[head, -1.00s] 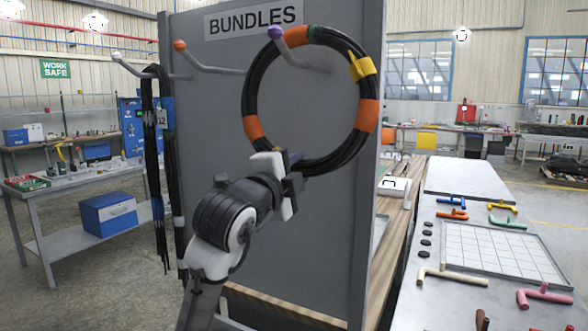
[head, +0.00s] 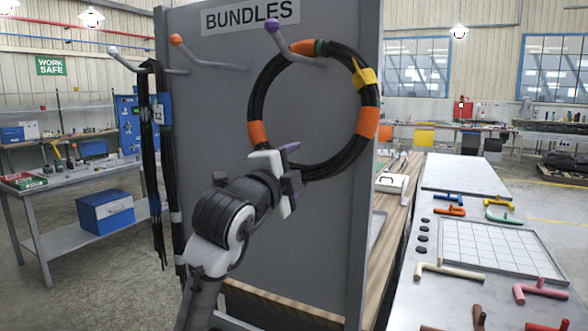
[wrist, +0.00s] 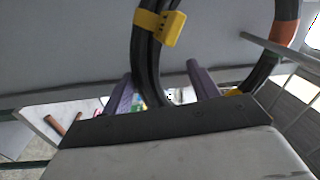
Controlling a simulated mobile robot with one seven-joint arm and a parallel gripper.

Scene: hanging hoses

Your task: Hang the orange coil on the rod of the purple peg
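The orange coil, a black hose ring with orange bands (head: 366,125) and a yellow tag, is upright in front of the grey panel in the head view. The purple peg (head: 272,26) has its ball tip above the coil's top. Its bent grey rod crosses the top of the ring, and its rear part shows inside the ring. Whether the coil rests on the rod is hard to tell. My gripper (head: 284,158) is at the coil's lower left. In the wrist view a hose strand (wrist: 146,68) passes between the spread purple fingers (wrist: 165,88), with a gap beside the right finger.
An orange-tipped peg (head: 176,40) is left of the purple one. A white-tipped peg (head: 113,50) at the far left carries black hoses (head: 158,170). The panel (head: 215,110) stands close behind the coil. A workbench with T-shaped pieces (head: 480,240) is at the right.

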